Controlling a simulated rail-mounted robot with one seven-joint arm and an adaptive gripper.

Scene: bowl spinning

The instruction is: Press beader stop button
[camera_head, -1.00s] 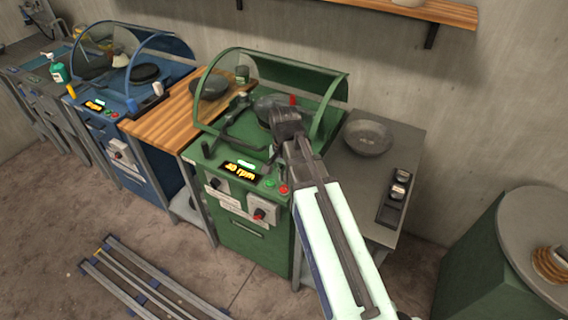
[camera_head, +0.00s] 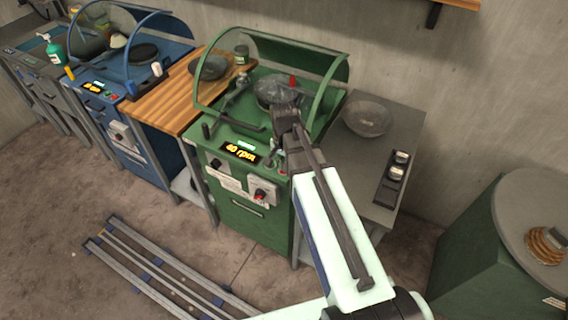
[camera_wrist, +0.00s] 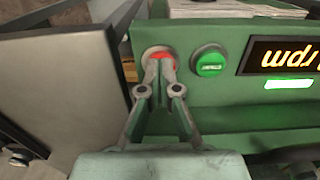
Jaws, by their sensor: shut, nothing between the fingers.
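The green machine (camera_head: 250,222) stands in the middle of the head view, with a lit display (camera_head: 240,152) reading 40 rpm. In the wrist view its front panel has a red button (camera_wrist: 158,52) and a green button (camera_wrist: 208,62), next to the upside-down display (camera_wrist: 282,55). My gripper (camera_wrist: 158,64) is shut and empty. Its fingertips are over the red button and partly cover it. I cannot tell whether they touch it. In the head view my arm hides part of the machine's right front corner.
A blue machine (camera_head: 142,155) and a wooden counter (camera_head: 165,112) stand to the left. A grey side table (camera_head: 375,160) with a bowl (camera_head: 367,118) is at the right. A grey panel (camera_wrist: 60,85) is close beside my gripper in the wrist view. A rail frame (camera_head: 150,268) lies on the floor.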

